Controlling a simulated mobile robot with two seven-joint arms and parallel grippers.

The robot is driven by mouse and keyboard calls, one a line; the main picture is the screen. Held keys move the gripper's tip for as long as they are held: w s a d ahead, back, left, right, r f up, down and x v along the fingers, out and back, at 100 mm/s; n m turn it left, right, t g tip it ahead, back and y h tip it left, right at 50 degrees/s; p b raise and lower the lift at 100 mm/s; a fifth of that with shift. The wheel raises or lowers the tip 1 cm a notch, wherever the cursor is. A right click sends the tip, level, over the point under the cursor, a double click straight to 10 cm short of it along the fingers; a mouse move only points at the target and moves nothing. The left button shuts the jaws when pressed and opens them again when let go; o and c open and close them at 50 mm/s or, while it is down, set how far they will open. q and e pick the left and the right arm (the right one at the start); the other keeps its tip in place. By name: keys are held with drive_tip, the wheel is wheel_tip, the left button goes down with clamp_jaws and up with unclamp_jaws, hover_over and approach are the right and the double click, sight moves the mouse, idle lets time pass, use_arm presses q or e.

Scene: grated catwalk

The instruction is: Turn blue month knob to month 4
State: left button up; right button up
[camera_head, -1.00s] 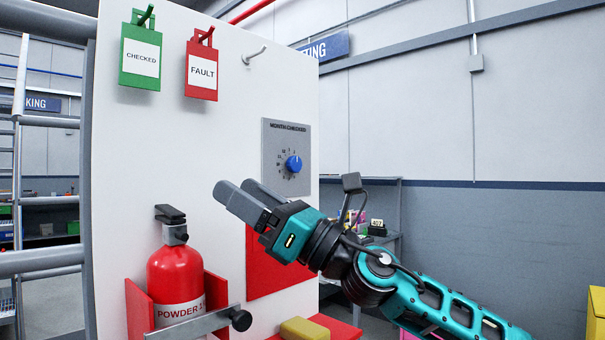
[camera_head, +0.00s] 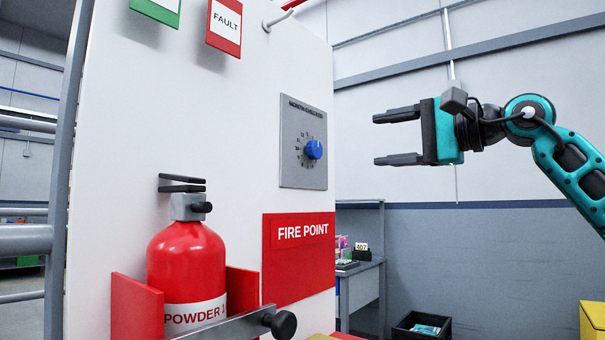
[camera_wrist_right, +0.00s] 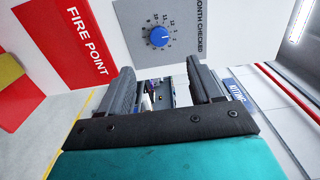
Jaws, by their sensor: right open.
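The blue month knob (camera_head: 313,150) sits on a grey dial plate (camera_head: 291,119) on the white board. It also shows in the right wrist view (camera_wrist_right: 159,36), with small numbers around it. Its white pointer mark is too small to read against the numbers. My right gripper (camera_head: 379,138) is open and empty. It is right of the knob in the head view, its fingers pointing left towards the board, with a gap between. In the wrist view the knob lies just beyond the fingertips, between them. My left gripper is not in view.
A red extinguisher (camera_head: 187,262) stands in a red holder with a grey bar at the lower left. A FIRE POINT sign (camera_head: 300,262) is below the dial plate. A red FAULT tag (camera_head: 224,26) and a green tag (camera_head: 157,8) hang above. Space around the gripper is clear.

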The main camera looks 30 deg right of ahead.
sight(318, 150)
drive_tip(key=p+x, duration=0.1)
drive_tip(key=x, duration=1.1)
drive_tip(key=shift+w, duration=0.4)
drive_tip(key=shift+c, duration=0.2)
drive_tip(key=c, duration=1)
drive_tip(key=shift+f+m, duration=0.1)
drive_tip(key=shift+m, duration=0.3)
